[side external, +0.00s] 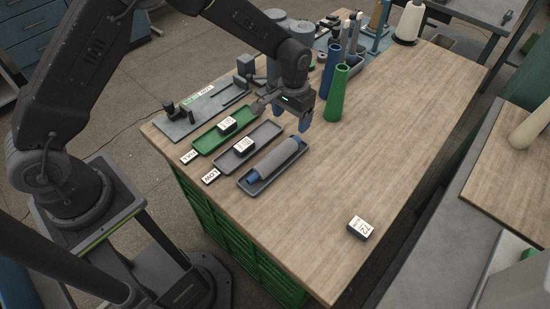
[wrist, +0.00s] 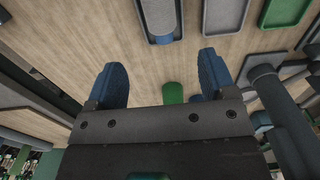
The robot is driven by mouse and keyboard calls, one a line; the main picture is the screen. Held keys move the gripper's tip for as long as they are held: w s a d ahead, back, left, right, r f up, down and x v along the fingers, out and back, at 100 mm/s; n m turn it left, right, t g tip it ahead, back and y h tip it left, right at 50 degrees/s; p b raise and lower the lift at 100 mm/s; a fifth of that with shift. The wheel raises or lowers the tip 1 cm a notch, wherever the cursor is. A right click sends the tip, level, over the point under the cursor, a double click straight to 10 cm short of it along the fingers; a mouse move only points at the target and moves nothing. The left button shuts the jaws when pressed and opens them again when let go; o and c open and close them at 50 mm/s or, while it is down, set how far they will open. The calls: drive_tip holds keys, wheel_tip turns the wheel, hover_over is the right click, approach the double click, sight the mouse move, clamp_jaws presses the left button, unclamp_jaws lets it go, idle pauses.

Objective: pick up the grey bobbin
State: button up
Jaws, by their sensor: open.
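The grey bobbin (side external: 277,158) lies on its side in a dark blue-grey tray (side external: 250,188), with blue tube ends showing. In the wrist view the bobbin (wrist: 159,14) is at the top edge, partly cut off, with its blue end nearer the fingers. My gripper (side external: 288,121) is open and empty, with blue fingers pointing down. It hangs above the table just behind the bobbin's far end, apart from it. In the wrist view my gripper (wrist: 161,75) has bare wood between its spread fingertips.
A grey tray (side external: 228,167) and a green tray (side external: 203,147) beside the bobbin's tray each hold a dark labelled block. A green cone (side external: 336,95) and blue tubes (side external: 330,70) stand behind my gripper. A labelled block (side external: 360,228) lies at the front right. The table's right side is mostly clear.

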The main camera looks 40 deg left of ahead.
sight(288, 143)
wheel_tip(288, 143, down, 5)
drive_tip(key=shift+f, duration=0.15)
drive_tip(key=shift+s+f, duration=0.2)
drive_tip(key=shift+f, duration=1.2)
drive_tip(key=shift+s+f, duration=0.15)
drive_tip(key=shift+f, duration=1.2)
drive_tip(key=c, duration=1)
drive_tip(key=shift+c, duration=0.2)
drive_tip(key=shift+r, duration=0.2)
